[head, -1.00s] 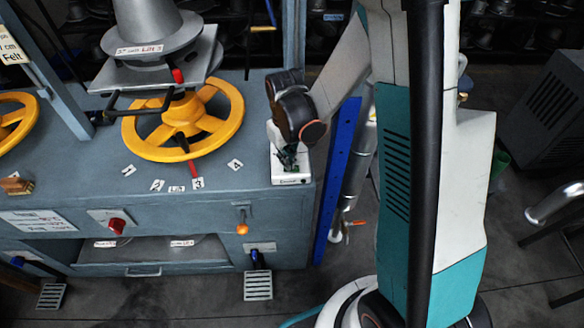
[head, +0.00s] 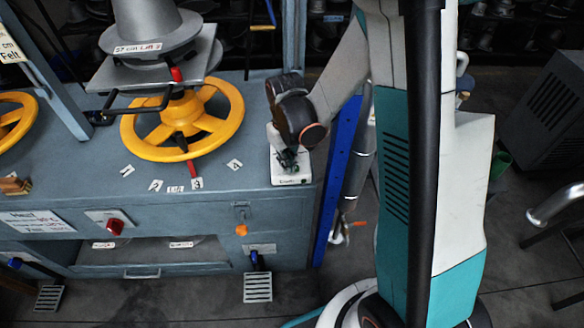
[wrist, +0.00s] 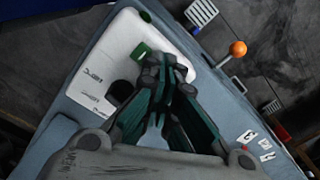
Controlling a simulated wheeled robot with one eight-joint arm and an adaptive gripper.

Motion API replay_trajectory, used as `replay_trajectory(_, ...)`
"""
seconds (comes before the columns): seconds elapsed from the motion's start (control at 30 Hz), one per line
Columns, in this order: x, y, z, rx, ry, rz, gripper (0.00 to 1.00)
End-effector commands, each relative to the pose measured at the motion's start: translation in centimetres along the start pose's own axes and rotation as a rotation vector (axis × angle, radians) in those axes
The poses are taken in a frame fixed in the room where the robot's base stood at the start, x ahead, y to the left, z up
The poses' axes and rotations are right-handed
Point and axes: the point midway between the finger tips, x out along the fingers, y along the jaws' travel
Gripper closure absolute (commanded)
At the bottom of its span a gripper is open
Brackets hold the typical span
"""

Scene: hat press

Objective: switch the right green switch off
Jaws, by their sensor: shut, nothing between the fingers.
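A white switch box (head: 292,180) stands at the right front corner of the blue-grey press table. The box also shows in the wrist view (wrist: 98,62). A green switch (wrist: 140,50) is on the box, beside my fingers. A dark rounded part (wrist: 120,92) is also on the box; I cannot tell whether it is a switch. My gripper (wrist: 174,68) is shut and empty, with its fingertips over the box. It also shows in the head view (head: 288,162), pointing down at the box. The fingers hide part of the box top, and I cannot tell contact or the switch's on-off state.
A yellow handwheel (head: 232,118) stands left of the box. An orange knob (head: 241,230) sticks out from the table front, and also shows in the wrist view (wrist: 238,48). A blue post (head: 338,170) is close on the right.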

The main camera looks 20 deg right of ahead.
Motion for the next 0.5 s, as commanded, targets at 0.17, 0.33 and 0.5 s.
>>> replay_trajectory(0.17,0.2,0.0,0.0,0.0,0.0,0.0,1.0)
replay_trajectory(0.33,-0.3,0.0,0.0,0.0,0.0,0.0,1.0)
replay_trajectory(0.5,-1.6,0.0,0.0,0.0,0.0,0.0,1.0)
